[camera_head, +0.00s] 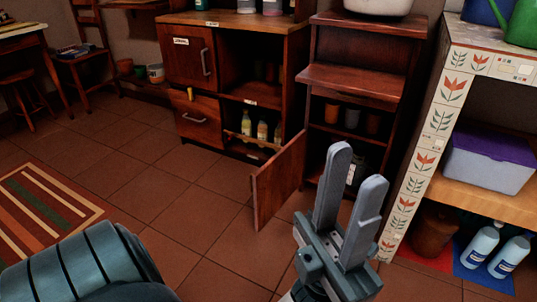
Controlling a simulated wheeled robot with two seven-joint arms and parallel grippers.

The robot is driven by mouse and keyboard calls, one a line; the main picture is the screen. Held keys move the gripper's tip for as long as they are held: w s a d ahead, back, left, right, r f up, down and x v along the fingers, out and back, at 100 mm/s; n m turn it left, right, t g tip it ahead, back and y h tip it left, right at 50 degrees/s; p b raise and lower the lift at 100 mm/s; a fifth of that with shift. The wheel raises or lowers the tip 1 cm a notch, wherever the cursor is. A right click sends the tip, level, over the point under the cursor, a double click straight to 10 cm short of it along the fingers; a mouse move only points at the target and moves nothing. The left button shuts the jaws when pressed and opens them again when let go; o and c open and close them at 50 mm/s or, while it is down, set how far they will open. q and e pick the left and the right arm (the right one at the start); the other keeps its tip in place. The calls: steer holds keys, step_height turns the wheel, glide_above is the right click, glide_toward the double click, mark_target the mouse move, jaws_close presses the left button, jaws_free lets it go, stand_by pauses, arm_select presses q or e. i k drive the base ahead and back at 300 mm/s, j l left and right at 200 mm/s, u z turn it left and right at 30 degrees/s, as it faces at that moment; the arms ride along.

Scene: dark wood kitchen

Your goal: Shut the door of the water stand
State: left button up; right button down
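The water stand appears to be the dark wood stand (358,82) right of centre. Its lower part is open, with a bottle and dark shapes inside. A reddish wood door (278,182) stands swung out at the stand's left side, with its free edge toward the front left. My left gripper (357,165) is in the foreground, right of the door and in front of the stand. Its two grey fingers point up and stand a little apart, with nothing between them. It looks apart from the door. My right gripper is not in view.
A cabinet (190,65) with open compartments and bottles (262,131) adjoins on the left. A tiled shelf unit (405,190) stands close on the right, with bottles (480,245) on the floor. The tiled floor (185,225) left of the door is clear, beside a striped rug (45,205).

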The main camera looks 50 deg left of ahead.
mark_target(272, 186)
steer(key=k+j+z, duration=0.1)
steer(key=j+z, duration=0.3)
steer(key=j, duration=3.6)
